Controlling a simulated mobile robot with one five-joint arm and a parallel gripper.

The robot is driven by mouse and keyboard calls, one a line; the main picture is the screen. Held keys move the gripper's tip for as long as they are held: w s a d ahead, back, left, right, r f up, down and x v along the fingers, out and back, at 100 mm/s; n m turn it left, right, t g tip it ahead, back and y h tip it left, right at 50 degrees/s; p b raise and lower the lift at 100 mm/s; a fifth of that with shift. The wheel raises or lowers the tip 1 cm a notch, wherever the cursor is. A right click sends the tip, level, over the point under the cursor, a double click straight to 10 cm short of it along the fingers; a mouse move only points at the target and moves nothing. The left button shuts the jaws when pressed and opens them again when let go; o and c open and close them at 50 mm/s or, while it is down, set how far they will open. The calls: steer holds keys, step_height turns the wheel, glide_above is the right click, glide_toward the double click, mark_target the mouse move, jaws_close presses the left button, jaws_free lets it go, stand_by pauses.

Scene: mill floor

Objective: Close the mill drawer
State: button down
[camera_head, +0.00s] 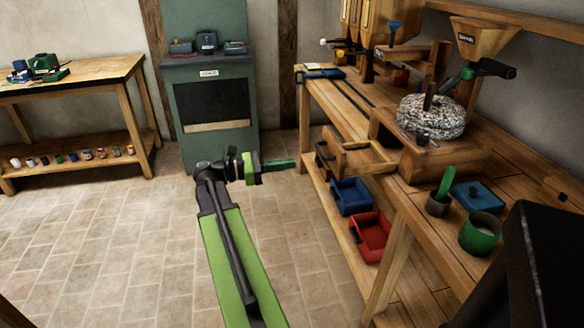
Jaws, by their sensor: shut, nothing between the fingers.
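The mill drawer (366,161) is a wooden box pulled out to the left from the wooden mill base (440,155). Its open top shows, and a dark handle (322,158) is at its left end. The round speckled millstone (432,118) sits on the base. My gripper (292,163) is shut and empty, with green fingers pointing right towards the drawer's handle end. A small gap shows between the fingertips and the handle in the picture; the depth between them is hard to judge.
A blue bin (350,196) and a red bin (370,237) stand on the bench's lower shelf, below the drawer. A green cup (480,235) and a grey pot (438,204) stand on the bench at right. The tiled floor (110,240) at left is clear.

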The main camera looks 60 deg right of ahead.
steer(key=x, duration=1.1)
steer(key=shift+s+d, duration=0.15)
